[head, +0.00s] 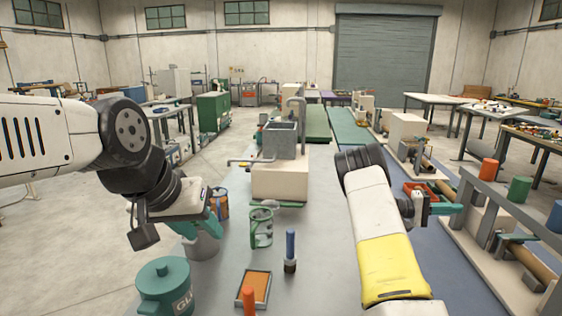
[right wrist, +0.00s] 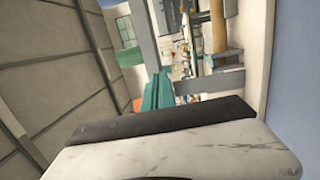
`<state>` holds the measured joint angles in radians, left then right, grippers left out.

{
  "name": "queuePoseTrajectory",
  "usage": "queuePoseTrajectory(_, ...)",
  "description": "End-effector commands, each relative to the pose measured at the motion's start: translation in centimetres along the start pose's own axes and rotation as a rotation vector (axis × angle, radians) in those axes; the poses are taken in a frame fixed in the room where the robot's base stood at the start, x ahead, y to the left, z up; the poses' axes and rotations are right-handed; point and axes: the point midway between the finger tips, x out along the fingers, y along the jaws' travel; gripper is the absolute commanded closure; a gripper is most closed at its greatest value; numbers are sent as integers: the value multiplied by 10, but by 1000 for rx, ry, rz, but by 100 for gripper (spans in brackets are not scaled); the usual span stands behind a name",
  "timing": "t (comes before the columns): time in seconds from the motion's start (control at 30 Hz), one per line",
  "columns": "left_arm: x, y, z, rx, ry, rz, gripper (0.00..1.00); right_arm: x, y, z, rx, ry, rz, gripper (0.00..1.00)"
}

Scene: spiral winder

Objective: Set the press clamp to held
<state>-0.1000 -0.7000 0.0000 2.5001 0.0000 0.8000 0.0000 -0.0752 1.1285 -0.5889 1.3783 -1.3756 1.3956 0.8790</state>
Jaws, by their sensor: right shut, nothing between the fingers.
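I cannot pick out the press clamp for certain. A winder-like machine (head: 497,203) with a grey rail, pale plates and brown tubes stands at the right in the head view. My right gripper (head: 450,209) has teal fingers, shut and empty, beside this machine's left end. In the right wrist view the teal fingers (right wrist: 157,92) stand together before a blurred grey frame and a brown tube. My left gripper (head: 200,232) points down over the left side of the grey table, above a pale round container; its finger gap is unclear.
An orange cylinder (head: 489,171), a green cylinder (head: 519,189) and a blue cylinder (head: 555,216) stand along the machine. The grey table (head: 325,285) holds a green glue pot (head: 165,287), an orange tray (head: 260,287) and a blue-handled tool (head: 290,250).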

Motion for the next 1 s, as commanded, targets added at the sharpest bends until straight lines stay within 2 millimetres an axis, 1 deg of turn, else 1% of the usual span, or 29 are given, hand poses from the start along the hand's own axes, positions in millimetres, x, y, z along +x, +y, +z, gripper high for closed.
queuePoseTrajectory(0.03,0,0,0,0,0,0,64,2,5,6,2,-19,-39,100)
queuePoseTrajectory(0.13,0,0,0,0,0,0,64,3,10,21,-1,-54,-125,100)
queuePoseTrajectory(0.27,0,0,0,0,0,0,64,0,17,44,-2,-101,-272,100)
queuePoseTrajectory(0.37,0,0,0,0,0,0,64,-8,25,68,-1,-133,-431,100)
queuePoseTrajectory(0.43,0,0,0,0,0,0,64,-21,31,88,1,-145,-564,100)
queuePoseTrajectory(0.57,0,0,0,0,0,0,64,-53,44,123,9,-134,-811,100)
queuePoseTrajectory(0.67,0,0,0,0,0,0,64,-84,58,148,18,-97,-992,100)
queuePoseTrajectory(0.87,0,0,0,0,0,0,64,-150,94,202,52,36,-1317,100)
queuePoseTrajectory(1.0,0,0,0,0,0,0,64,-196,122,244,86,168,-1509,100)
